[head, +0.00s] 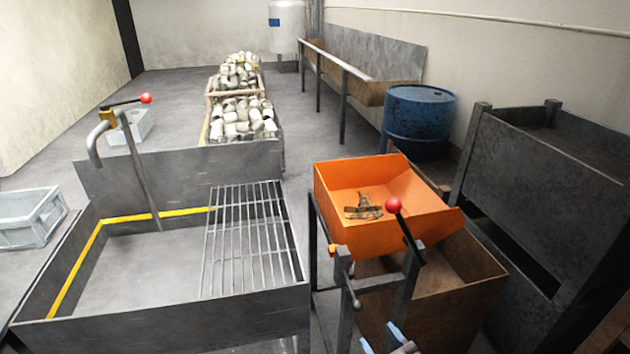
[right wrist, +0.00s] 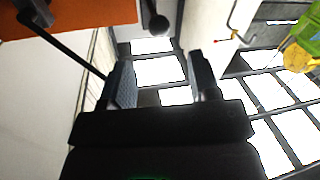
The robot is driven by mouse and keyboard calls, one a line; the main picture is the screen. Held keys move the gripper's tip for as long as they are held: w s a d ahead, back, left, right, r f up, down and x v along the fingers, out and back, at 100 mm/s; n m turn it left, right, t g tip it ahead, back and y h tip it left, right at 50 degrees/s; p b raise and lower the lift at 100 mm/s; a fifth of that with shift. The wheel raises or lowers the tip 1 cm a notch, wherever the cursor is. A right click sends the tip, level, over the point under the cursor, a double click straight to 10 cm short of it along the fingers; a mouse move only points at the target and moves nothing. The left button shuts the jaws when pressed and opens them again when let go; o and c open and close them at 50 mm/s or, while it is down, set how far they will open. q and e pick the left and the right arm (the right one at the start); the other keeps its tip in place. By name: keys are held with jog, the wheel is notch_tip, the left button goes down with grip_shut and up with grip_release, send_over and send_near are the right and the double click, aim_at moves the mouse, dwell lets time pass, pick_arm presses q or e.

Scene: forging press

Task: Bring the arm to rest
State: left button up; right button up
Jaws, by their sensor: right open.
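My right gripper (head: 384,341) shows at the bottom edge of the head view, with only its blue fingertips in the picture. It is in front of and below the orange tray (head: 335,190). In the right wrist view my right gripper (right wrist: 163,82) has its two fingers apart, with nothing between them. The rest of the right arm is out of the head view. My left gripper is not in view. A dark metal part (head: 364,207) lies in the orange tray, apart from the gripper.
A lever with a red knob (head: 393,205) stands at the tray's front, near my right gripper. A brown bin (head: 470,265) stands below the tray. A sink-like grey basin with a rack (head: 250,240) is at left, a blue drum (head: 418,120) behind, and a dark metal cabinet (head: 550,175) at right.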

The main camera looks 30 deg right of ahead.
jog(key=s+a+f+g, duration=0.2)
jog(key=s+f+g, duration=0.3)
jog(key=f+g, duration=0.1)
jog(key=shift+s+a+f+m, duration=0.3)
jog(key=shift+a+f+m, duration=0.1)
jog(key=shift+f, duration=0.1)
dwell(0.8)
